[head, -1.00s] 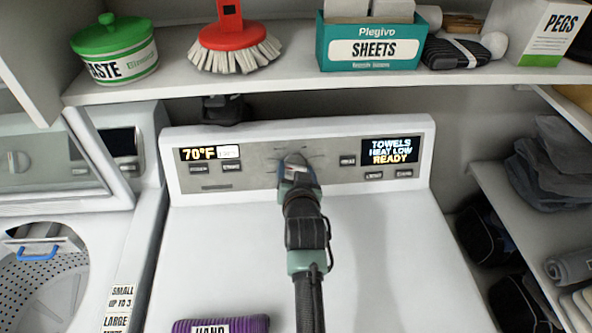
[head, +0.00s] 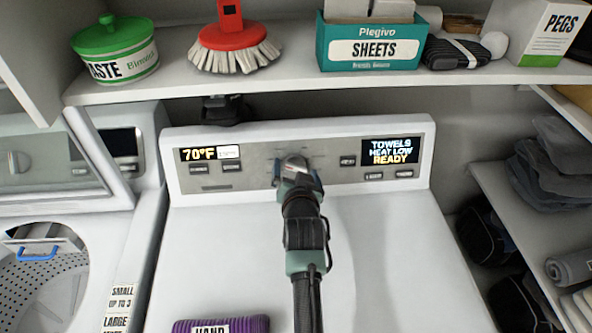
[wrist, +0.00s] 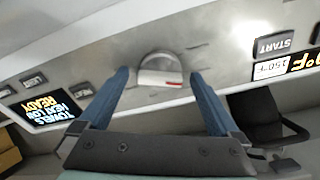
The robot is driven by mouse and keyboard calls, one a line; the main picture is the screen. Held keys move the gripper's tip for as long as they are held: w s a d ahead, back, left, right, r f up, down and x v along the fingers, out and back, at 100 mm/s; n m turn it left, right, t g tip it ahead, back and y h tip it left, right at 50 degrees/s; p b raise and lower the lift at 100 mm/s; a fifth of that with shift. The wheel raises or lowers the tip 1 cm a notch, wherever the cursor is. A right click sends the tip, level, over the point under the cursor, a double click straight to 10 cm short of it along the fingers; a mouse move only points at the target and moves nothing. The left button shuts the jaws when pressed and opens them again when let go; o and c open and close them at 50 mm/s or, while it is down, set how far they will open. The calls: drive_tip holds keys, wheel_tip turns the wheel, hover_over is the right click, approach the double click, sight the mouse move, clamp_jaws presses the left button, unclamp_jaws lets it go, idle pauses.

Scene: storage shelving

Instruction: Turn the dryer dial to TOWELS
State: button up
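The dryer dial (wrist: 160,66) is a round grey knob with a red mark on its face, on the grey control panel (head: 255,160). In the wrist view, which shows the panel upside down, my gripper (wrist: 160,76) is open, with one blue finger on each side of the dial and a visible gap at each side. In the head view my gripper (head: 297,174) is in front of the panel's middle and hides much of the dial. The dryer display (head: 391,151) reads TOWELS, HEAT LOW, READY; it also shows in the wrist view (wrist: 45,109).
A small display (head: 210,153) reads 70°F on the panel's left, with buttons below. A shelf (head: 290,82) above holds a green tub, red brush and SHEETS box. A purple roll (head: 222,324) lies on the dryer top, which is otherwise clear.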

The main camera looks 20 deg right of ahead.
drive_tip(key=shift+s, duration=0.15)
drive_tip(key=b+v, duration=0.1)
drive_tip(key=v, duration=1.1)
drive_tip(key=shift+s+r, duration=0.25)
drive_tip(key=shift+s, duration=0.05)
drive_tip(key=shift+a, duration=0.1)
drive_tip(key=shift+f, duration=0.1)
